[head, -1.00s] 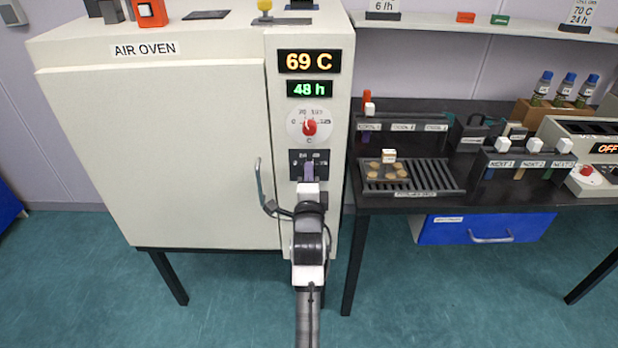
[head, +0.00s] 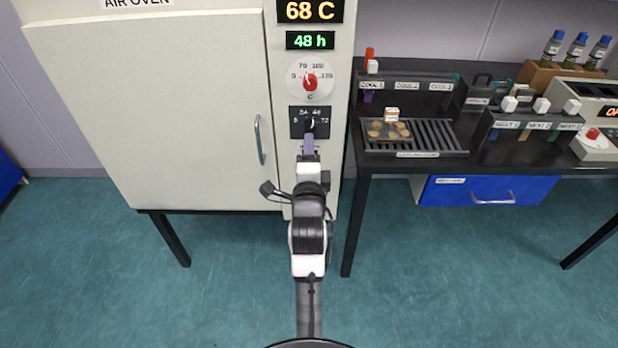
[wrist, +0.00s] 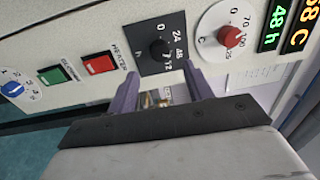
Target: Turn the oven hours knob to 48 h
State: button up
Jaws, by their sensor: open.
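The oven hours knob (head: 310,124) is a black knob on a dark square plate on the air oven's panel. It also shows in the wrist view (wrist: 159,48), with marks 0, 24, 48 and 72 around it. The green hours display (head: 310,40) reads 48 h. My gripper (head: 308,142) is just below the knob in the head view. In the wrist view its two purple fingers (wrist: 160,82) are apart and empty, with their tips short of the knob, which stands free beyond them.
The red-capped temperature knob (head: 310,82) sits above, under a display (head: 310,11) reading 68 C. The oven door handle (head: 259,140) is close left of my arm. The wrist view shows green (wrist: 52,75) and red (wrist: 98,63) switches. A dark bench (head: 480,155) stands right.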

jog(key=s+b, duration=0.1)
jog(key=s, duration=0.6)
jog(key=shift+f, duration=0.15)
jog(key=shift+s, duration=0.1)
